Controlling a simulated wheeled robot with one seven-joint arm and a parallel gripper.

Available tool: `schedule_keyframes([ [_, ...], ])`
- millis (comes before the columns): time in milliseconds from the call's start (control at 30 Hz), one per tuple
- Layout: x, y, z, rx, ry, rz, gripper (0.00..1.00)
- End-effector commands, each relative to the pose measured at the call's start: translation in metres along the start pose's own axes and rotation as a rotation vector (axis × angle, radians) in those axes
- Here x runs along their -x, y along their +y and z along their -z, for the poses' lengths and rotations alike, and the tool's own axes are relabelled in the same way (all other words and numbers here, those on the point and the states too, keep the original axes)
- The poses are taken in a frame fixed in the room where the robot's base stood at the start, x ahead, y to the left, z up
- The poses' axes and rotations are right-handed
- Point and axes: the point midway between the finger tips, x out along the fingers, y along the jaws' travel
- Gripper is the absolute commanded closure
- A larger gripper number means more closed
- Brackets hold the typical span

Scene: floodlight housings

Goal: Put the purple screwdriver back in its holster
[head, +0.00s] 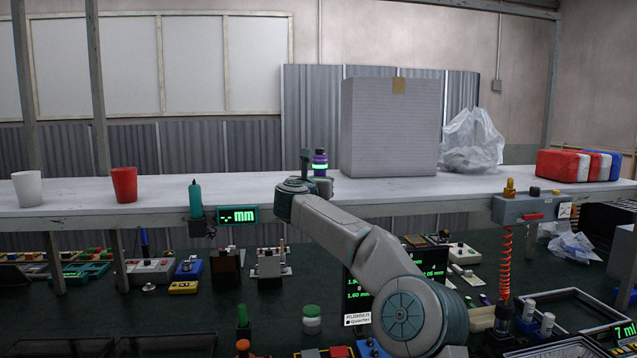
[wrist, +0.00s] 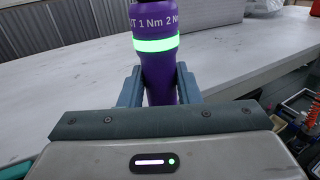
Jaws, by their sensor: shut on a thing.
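The purple screwdriver (wrist: 155,65) stands between my gripper's (wrist: 159,88) two blue-grey fingers in the wrist view. It has a glowing green ring and white torque lettering; its top is cut off and its lower end is hidden behind my gripper body. In the head view the screwdriver (head: 320,158) looks upright over the white shelf, left of the large box, with my gripper (head: 307,163) at it. I cannot tell whether it touches the shelf. A dark holder (head: 197,228) on the shelf's front edge has a teal tool in it. I cannot make out which holster is the purple screwdriver's.
A large grey box (head: 390,125) and a clear plastic bag (head: 472,140) stand right of my gripper. Red (head: 124,184) and white (head: 27,188) cups stand left. A grey unit (head: 530,209) with a red coiled cord hangs at right. The lower bench is crowded.

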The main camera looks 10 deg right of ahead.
Motion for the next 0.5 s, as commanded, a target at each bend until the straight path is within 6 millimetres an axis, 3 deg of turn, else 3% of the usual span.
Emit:
schedule_keyframes([
  [500,0.001,0.000,0.012,-0.001,-0.003,0.000,1.00],
])
